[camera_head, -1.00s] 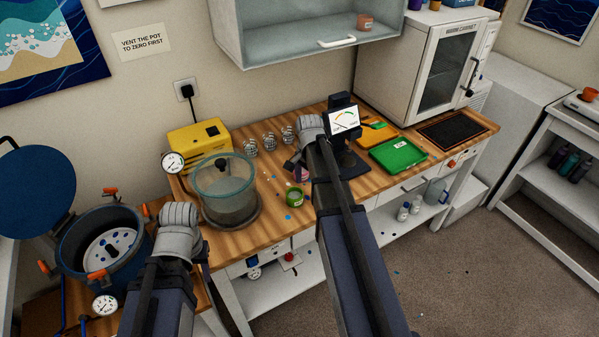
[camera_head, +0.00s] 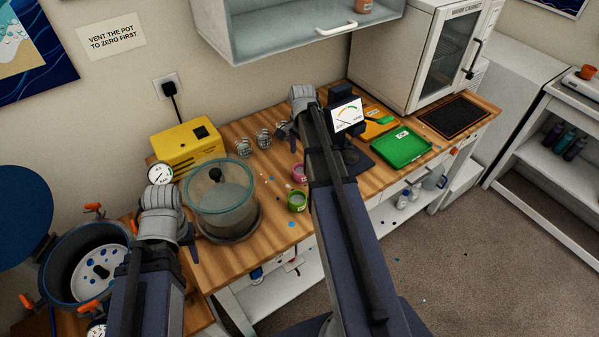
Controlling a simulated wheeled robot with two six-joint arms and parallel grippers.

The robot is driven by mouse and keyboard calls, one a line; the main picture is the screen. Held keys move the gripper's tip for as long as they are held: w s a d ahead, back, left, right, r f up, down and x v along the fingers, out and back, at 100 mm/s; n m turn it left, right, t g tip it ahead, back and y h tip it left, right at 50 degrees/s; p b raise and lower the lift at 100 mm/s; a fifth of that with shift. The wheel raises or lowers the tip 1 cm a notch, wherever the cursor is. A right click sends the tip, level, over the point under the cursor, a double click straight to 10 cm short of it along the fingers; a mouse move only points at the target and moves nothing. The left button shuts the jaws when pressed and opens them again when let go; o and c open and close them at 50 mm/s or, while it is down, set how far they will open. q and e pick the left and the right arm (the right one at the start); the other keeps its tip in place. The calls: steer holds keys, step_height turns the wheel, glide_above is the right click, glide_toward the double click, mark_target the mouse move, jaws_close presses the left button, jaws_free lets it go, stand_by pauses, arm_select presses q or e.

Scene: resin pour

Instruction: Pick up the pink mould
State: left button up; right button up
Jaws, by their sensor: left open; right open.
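The pink mould (camera_head: 299,172) is a small round pink cup on the wooden bench, partly hidden by my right arm. A green cup (camera_head: 297,201) stands just in front of it. My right gripper (camera_head: 289,138) is open and empty, above and behind the pink mould in the picture and apart from it. My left gripper (camera_head: 165,240) is open at the left, beside the glass chamber (camera_head: 222,205) and far from the mould; its fingers are only partly visible.
A yellow pump (camera_head: 185,148) and several wire-caged jars (camera_head: 264,139) stand at the back. Small spots dot the bench.

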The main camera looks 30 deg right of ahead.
mark_target(301, 169)
arm_select(q)
steer(key=shift+f+b, duration=1.1)
steer(key=shift+f, duration=0.2)
arm_select(e)
steer(key=shift+f, duration=1.25)
arm_select(q)
steer(key=shift+f, duration=0.1)
arm_select(e)
steer(key=shift+f, duration=0.1)
arm_select(q)
step_height(301, 169, down, 5)
steer(key=b, duration=0.5)
arm_select(e)
step_height(301, 169, down, 5)
steer(key=shift+w+f, duration=0.1)
steer(key=c, duration=1.4)
steer(key=shift+r, duration=0.2)
